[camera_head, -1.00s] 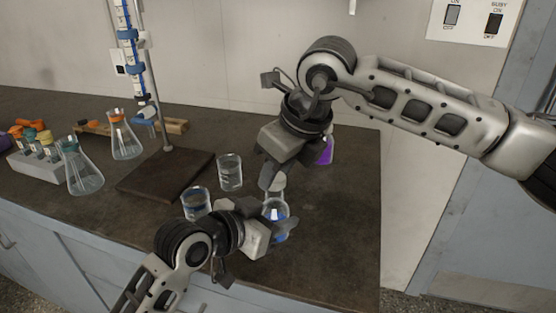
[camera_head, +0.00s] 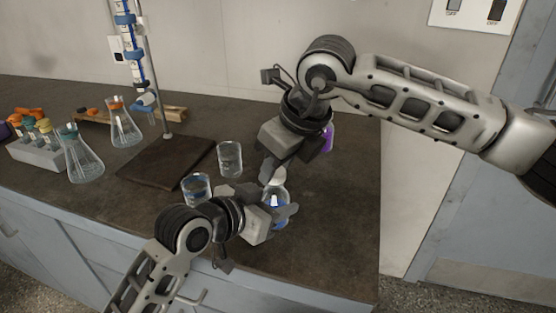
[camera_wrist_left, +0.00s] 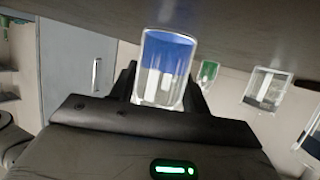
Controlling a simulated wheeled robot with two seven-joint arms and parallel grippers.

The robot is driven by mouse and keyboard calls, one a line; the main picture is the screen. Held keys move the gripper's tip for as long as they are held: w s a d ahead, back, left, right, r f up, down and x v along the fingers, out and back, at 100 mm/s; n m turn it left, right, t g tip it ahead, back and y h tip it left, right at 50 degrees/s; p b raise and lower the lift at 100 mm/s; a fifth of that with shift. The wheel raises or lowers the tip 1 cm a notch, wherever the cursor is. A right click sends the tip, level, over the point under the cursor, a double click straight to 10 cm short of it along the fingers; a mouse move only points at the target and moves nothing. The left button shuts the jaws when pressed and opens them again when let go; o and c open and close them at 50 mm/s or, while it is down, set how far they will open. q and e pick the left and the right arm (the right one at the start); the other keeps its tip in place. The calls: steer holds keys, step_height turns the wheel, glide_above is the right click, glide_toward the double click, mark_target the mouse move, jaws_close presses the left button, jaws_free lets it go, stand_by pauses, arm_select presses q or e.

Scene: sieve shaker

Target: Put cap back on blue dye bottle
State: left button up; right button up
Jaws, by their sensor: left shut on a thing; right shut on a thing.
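The blue dye bottle (camera_head: 281,190) is a clear vessel with blue liquid, upright near the right front of the bench. My left gripper (camera_head: 277,208) is shut on it from the left. In the left wrist view the bottle (camera_wrist_left: 165,65) sits between the left fingers (camera_wrist_left: 163,95). My right gripper (camera_head: 269,168) is shut directly above the bottle, tips at its top. A small pale piece at those tips may be the cap or the bottle's neck; the fingers hide most of it, and I cannot tell whether cap and neck touch.
Two glass beakers (camera_head: 230,158) (camera_head: 196,188) stand close left of the bottle. A purple bottle (camera_head: 328,140) is behind my right gripper. A burette stand (camera_head: 165,168), flasks (camera_head: 82,160) and a vial rack (camera_head: 38,152) are further left. The bench is clear right of the bottle.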

steer(key=shift+f, duration=0.55)
